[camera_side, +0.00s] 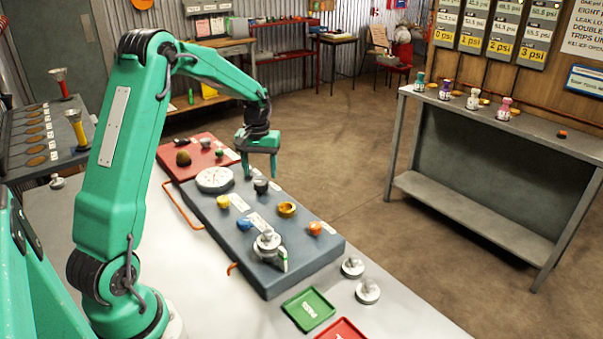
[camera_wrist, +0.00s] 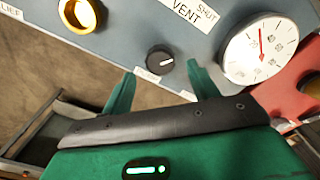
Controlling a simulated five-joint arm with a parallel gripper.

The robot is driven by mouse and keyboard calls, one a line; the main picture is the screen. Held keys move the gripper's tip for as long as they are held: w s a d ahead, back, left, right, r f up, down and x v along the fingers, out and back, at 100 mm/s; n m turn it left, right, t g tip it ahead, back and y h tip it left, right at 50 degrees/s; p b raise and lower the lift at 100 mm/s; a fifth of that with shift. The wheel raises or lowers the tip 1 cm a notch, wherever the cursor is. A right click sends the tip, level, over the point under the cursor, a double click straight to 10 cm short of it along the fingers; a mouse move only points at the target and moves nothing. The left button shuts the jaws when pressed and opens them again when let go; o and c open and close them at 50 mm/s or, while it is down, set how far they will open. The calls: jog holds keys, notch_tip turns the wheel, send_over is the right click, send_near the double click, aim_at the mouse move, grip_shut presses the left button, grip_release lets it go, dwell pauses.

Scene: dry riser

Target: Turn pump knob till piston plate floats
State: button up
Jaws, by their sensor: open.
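A black knob (camera_side: 261,185) stands on the blue-grey panel (camera_side: 200,205), right of the white dial gauge (camera_side: 214,179). In the wrist view the knob (camera_wrist: 159,60) has a white pointer mark, and a small label beside it is too blurred to read. My gripper (camera_side: 261,173) is open and empty above the panel near the knob. In the wrist view its two green fingers (camera_wrist: 160,72) lie to either side of the knob, apart from it. I cannot tell which part is the piston plate.
A brass ring (camera_side: 287,209), yellow knob (camera_side: 223,202), blue knob (camera_side: 244,224), orange knob (camera_side: 315,228) and metal fitting (camera_side: 268,243) sit on the panel. A red panel (camera_side: 172,164) adjoins behind. Green (camera_side: 308,308) and red (camera_side: 342,329) trays lie in front.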

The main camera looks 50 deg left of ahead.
aim_at(261, 182)
jog(key=shift+f, duration=1.95)
jog(key=c, duration=1)
jog(key=shift+r+m, duration=0.1)
jog(key=shift+m, duration=1.2)
jog(key=o, duration=1)
